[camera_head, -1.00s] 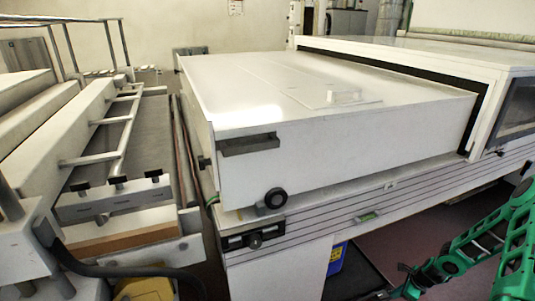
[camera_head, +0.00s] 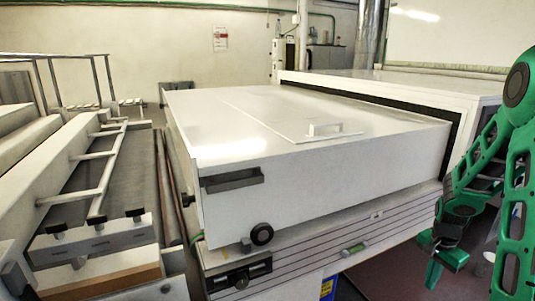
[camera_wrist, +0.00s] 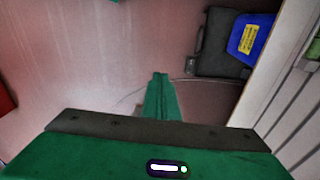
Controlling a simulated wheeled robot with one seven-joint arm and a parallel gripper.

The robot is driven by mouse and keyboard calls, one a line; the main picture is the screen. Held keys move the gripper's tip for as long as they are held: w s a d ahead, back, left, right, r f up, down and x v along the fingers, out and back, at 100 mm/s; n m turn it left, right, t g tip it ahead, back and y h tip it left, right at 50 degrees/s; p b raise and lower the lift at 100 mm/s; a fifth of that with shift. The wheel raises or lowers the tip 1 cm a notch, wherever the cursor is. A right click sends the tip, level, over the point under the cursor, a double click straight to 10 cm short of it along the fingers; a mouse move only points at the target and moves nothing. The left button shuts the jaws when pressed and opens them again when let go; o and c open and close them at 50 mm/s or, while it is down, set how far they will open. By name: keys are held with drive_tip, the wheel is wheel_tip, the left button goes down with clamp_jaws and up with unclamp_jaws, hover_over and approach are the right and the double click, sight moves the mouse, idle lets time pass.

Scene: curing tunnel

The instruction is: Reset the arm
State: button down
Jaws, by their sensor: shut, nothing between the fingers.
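My green arm stands at the right edge of the head view, bent, with its lower end hanging beside the white machine. My gripper (camera_wrist: 160,76) shows in the wrist view as green fingers closed together, with nothing between them. It points over bare reddish floor and touches nothing that I can see. In the head view the fingertips are small and hard to make out at the lower right.
The white curing tunnel (camera_head: 285,110) with its flat lid and front knob fills the middle. A ladder-like conveyor frame (camera_head: 95,190) stands left. A blue container (camera_wrist: 253,38) with a yellow label and a dark case (camera_wrist: 215,48) lie near the machine's base.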

drive_tip(key=s+a+r+n, duration=0.2)
drive_tip(key=s+a+r, duration=0.1)
drive_tip(key=s+r, duration=0.3)
drive_tip(key=s+a+r+n, duration=0.25)
drive_tip(key=s+r, duration=0.25)
drive_tip(key=r, duration=0.3)
drive_tip(key=s+a+r+n, duration=0.2)
drive_tip(key=s+a, duration=0.2)
drive_tip(key=s, duration=0.2)
drive_tip(key=s+a+r+n+y, duration=0.1)
drive_tip(key=s+a+r, duration=0.2)
drive_tip(key=s, duration=0.3)
drive_tip(key=shift+s+a+n, duration=0.35)
drive_tip(key=shift+s+a, duration=0.05)
drive_tip(key=shift+w+f, duration=0.25)
drive_tip(key=shift+w, duration=0.4)
